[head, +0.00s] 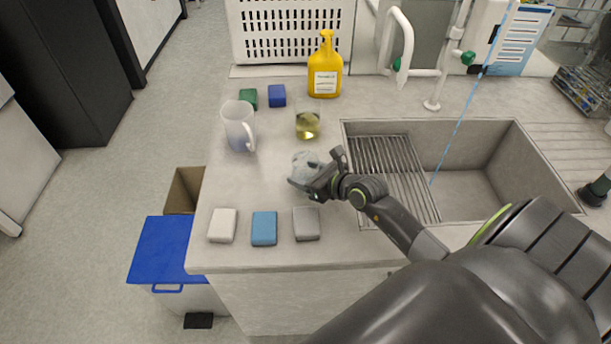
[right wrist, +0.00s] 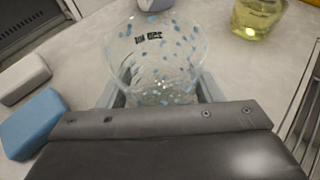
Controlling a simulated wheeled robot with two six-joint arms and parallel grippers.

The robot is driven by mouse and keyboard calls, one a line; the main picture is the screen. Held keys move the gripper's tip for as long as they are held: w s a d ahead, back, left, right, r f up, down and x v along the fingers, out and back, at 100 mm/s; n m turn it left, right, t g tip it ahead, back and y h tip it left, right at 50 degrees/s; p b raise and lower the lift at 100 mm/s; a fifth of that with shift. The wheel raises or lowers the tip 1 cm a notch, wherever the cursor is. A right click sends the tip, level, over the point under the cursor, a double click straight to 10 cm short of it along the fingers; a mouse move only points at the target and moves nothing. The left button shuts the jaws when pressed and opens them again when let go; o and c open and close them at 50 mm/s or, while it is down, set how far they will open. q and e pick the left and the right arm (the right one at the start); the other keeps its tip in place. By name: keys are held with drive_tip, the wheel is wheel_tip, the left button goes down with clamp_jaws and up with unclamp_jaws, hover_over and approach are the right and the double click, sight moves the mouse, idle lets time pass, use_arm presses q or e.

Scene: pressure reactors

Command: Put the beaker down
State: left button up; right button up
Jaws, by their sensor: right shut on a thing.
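My right gripper (head: 318,180) is shut on a clear glass beaker (head: 306,166) with pale blue spots on its wall, over the counter (head: 270,180) left of the sink. In the right wrist view the beaker (right wrist: 155,60) sits between the two fingers (right wrist: 160,92), with upside-down volume lettering on its far wall. I cannot tell whether its base touches the counter. A second beaker (head: 307,124) with yellow-green liquid stands behind it; it also shows in the right wrist view (right wrist: 258,17). My left gripper is not in view.
White, blue and grey blocks (head: 264,228) lie along the counter's front. A jug (head: 238,126) stands behind left. Green and blue blocks (head: 277,96), a yellow bottle (head: 325,70) and a white basket (head: 290,30) are at the back. The sink (head: 475,190) is right.

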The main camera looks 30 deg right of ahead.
drive_tip(key=shift+f, duration=0.4)
drive_tip(key=shift+f, duration=0.1)
drive_tip(key=o, duration=1)
drive_tip(key=shift+s+r, duration=0.1)
drive_tip(key=shift+r, duration=0.1)
drive_tip(key=v, duration=1.1)
drive_tip(key=shift+s+d+r+p, duration=0.1)
drive_tip(key=shift+s+p, duration=0.2)
drive_tip(key=shift+s, duration=0.1)
